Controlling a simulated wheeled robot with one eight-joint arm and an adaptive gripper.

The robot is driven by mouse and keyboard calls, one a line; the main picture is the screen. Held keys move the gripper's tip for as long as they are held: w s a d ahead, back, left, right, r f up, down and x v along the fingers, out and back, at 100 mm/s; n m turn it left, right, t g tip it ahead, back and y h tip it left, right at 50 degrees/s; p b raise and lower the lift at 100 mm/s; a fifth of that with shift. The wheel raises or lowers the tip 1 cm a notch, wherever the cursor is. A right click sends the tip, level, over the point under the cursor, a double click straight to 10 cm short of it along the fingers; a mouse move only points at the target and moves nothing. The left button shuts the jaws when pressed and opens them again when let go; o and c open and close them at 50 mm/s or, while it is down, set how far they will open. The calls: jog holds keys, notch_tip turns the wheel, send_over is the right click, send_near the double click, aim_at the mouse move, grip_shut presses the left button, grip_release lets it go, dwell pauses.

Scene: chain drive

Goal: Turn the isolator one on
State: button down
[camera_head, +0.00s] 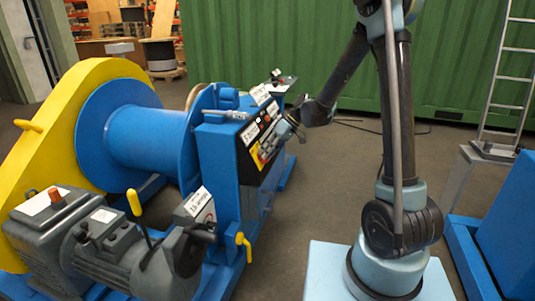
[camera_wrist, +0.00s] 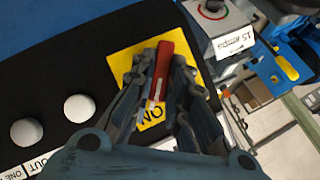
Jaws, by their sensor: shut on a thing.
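The isolator is a red handle (camera_wrist: 162,68) on a yellow square plate (camera_wrist: 122,62), set in a black panel. My gripper (camera_wrist: 166,72) is shut on the red handle, one finger on each side.
Two white round knobs (camera_wrist: 79,108) sit left of the plate, with OUT and ONE labels below. A grey box (camera_wrist: 215,20) with a red ring mark stands close on the right. The blue cabinet (camera_head: 222,165) stands beside the blue drum (camera_head: 140,135).

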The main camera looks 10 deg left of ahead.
jog(key=shift+w+f+m+g, duration=0.1)
jog(key=shift+w+m+g, duration=0.2)
jog(key=shift+m+g, duration=0.35)
jog(key=shift+m+y, duration=0.25)
jog(key=shift+y, duration=0.05)
jog(key=c, duration=1.6)
grip_release()
jog(key=shift+o, duration=0.2)
jog(key=shift+d, duration=0.1)
jog(key=v, duration=1.1)
jog(key=shift+d+r, duration=0.2)
jog(key=shift+r, duration=0.15)
jog(key=shift+d, duration=0.1)
